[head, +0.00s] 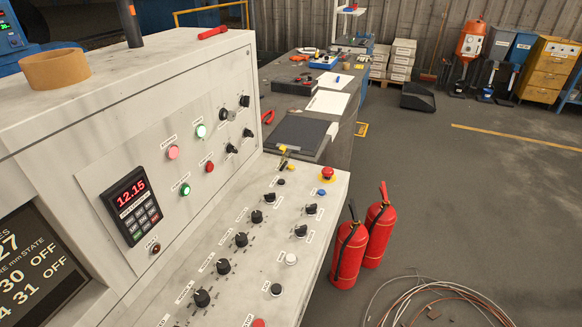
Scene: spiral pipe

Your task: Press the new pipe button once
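The control console has a sloped upright panel (103,180) and a lower desk panel (250,290). The upright panel bears a pink-red button (173,152), a pale green-white button (201,131), a green button (185,189) and a red button (209,166). The desk panel bears a white button (291,258), a black button (277,289), a blue button (321,191) and a red button (258,323) cut by the bottom edge. The labels are too small to read, so I cannot tell which is the new pipe button. My gripper is not in view.
Black knobs (241,240) line the desk panel, with a red mushroom button (328,172) at its far end. A keypad (130,205) reads 12.15. Red extinguishers (349,255) stand right of the console. Wire coils (440,300) lie on the floor. Open floor lies right.

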